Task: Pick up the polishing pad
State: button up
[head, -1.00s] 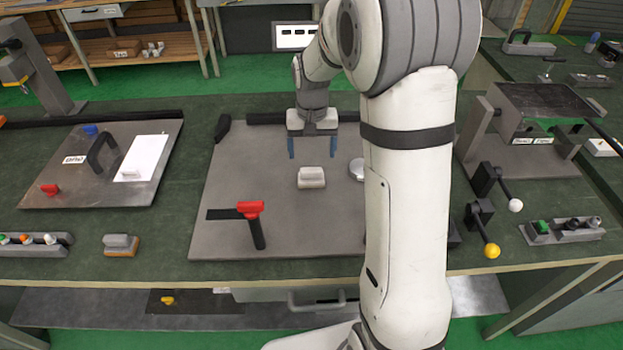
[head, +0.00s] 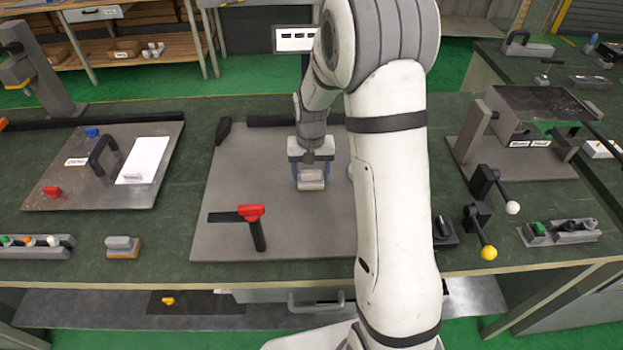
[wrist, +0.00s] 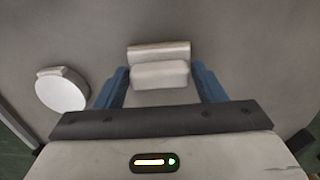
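The polishing pad (head: 311,184) appears to be the pale grey block with a raised grip, lying on the grey metal plate (head: 225,215) in the middle of the bench. My gripper (head: 311,174) is open and points down over it, with blue fingers on either side. In the wrist view, the pad (wrist: 160,74) lies between the two spread fingertips (wrist: 160,80), with a visible gap on each side. The gripper hides part of the pad in the head view.
A round white disc (wrist: 62,90) lies beside the pad on the plate. A red-topped black handle (head: 253,225) stands nearer the front. A similar block with an orange-brown base (head: 123,247) lies at the front left. Levers (head: 485,225) stand to the right of my arm.

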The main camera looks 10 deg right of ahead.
aim_at(311, 172)
jog(key=c, duration=0.7)
jog(key=shift+o, duration=0.2)
notch_tip(311, 172, up, 10)
jog(key=b, duration=0.1)
jog(key=o, duration=0.5)
jog(key=shift+c, duration=0.2)
jog(key=c, duration=0.3)
